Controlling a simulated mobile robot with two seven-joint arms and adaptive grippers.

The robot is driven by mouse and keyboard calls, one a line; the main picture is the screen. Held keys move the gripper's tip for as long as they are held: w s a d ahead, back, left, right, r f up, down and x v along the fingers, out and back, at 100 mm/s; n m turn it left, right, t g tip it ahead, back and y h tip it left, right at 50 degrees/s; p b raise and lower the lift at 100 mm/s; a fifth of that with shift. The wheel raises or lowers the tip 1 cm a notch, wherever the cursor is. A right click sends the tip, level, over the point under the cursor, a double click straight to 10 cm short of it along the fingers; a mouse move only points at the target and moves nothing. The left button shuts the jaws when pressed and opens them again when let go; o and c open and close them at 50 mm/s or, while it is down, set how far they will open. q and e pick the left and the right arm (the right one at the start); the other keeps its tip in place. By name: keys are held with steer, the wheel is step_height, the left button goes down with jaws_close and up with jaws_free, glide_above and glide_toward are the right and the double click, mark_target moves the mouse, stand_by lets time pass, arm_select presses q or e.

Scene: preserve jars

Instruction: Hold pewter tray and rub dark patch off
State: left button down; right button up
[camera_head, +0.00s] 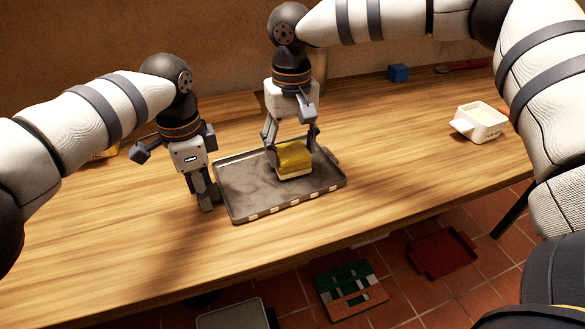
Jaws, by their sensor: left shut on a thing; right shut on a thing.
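The pewter tray (250,202) lies flat on the wooden table, close to its front edge. It is dark grey with a raised rim and pale marks along the front side. My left gripper (208,203) points down and is shut on the tray's left rim. My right gripper (292,150) points down over the right part of the tray. It is shut on a yellow sponge (295,156) with a paler underside, which appears to rest on the tray floor. Darker blotches show on the tray floor; the sponge and gripper hide part of it.
A white tub (481,124) stands at the right of the table (400,150). A blue cube (398,73) and a red item (440,69) lie at the back. A yellow thing (106,153) is partly hidden behind my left arm. A red tray (442,253) and a green patterned board (345,283) are on the tiled floor.

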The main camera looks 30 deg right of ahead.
steer(key=shift+f, duration=0.4)
stand_by(0.3)
steer(key=shift+w+a, duration=0.2)
steer(key=shift+w, duration=0.35)
steer(key=shift+w+a+r, duration=0.1)
steer(key=shift+w+a, duration=0.25)
steer(key=shift+a, duration=0.2)
steer(key=shift+w+a+r, duration=0.1)
steer(key=shift+w+a, duration=0.2)
steer(key=shift+a, duration=0.25)
steer(key=shift+w+a+f, duration=0.15)
steer(key=shift+w+a, duration=0.15)
steer(key=shift+a, duration=0.25)
steer(key=shift+w+a+f, duration=0.1)
steer(key=shift+w+a, duration=0.2)
steer(key=shift+a, duration=0.25)
steer(key=shift+r, duration=0.2)
steer(key=shift+f, duration=0.15)
steer(key=shift+d, duration=0.15)
